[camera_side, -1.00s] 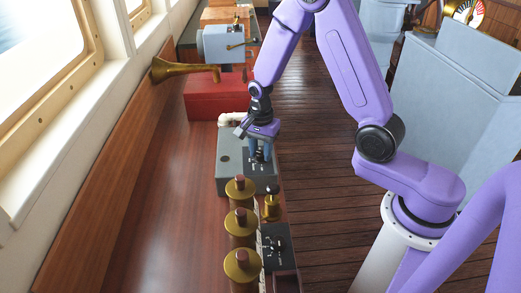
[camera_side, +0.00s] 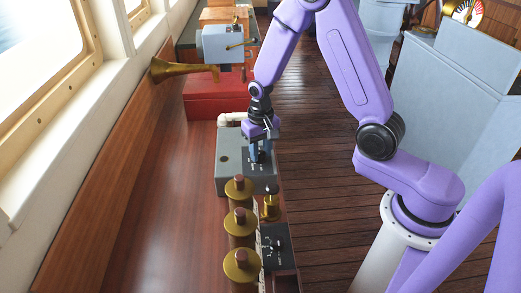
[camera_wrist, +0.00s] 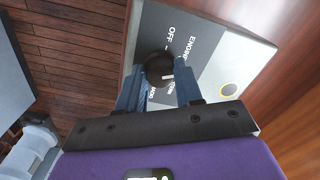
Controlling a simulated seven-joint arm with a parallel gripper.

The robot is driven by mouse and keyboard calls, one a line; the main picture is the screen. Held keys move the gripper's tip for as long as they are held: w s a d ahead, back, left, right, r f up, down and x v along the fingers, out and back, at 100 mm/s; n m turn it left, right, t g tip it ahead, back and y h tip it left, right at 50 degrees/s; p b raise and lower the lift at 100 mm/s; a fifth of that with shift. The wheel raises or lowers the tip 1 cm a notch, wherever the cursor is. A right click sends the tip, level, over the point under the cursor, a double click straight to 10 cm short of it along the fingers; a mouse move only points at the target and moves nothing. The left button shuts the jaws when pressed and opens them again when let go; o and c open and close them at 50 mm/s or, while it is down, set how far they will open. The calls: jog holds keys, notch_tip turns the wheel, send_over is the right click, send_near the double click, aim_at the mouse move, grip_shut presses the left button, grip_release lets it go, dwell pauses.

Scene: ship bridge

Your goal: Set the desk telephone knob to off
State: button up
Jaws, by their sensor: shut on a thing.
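The desk telephone is a grey box (camera_side: 228,175) on the wooden ledge, with a dark labelled panel on its right part. Its dark round knob (camera_wrist: 158,66) sits between the two blue fingers of my gripper (camera_side: 259,154) and has a short white pointer mark. In the wrist view the mark lies on the knob's lower right, and the word OFF is up and right of the knob, apart from the mark. ENGINE and other partly hidden labels are around it. My gripper is shut on the knob, which the fingers largely hide in the side view.
A black panel box (camera_side: 276,246) with a small knob is at the near right. A red box (camera_side: 210,106) and a brass horn (camera_side: 168,70) are behind. The left ledge is clear.

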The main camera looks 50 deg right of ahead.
aim_at(261, 153)
jog(key=n, duration=1.2)
jog(key=shift+w+d+n, duration=0.1)
jog(key=shift+n, duration=0.2)
dwell(0.4)
jog(key=o, duration=1)
jog(key=shift+o, duration=0.2)
jog(key=shift+r, duration=0.15)
notch_tip(261, 153, up, 17)
jog(key=shift+r, duration=0.1)
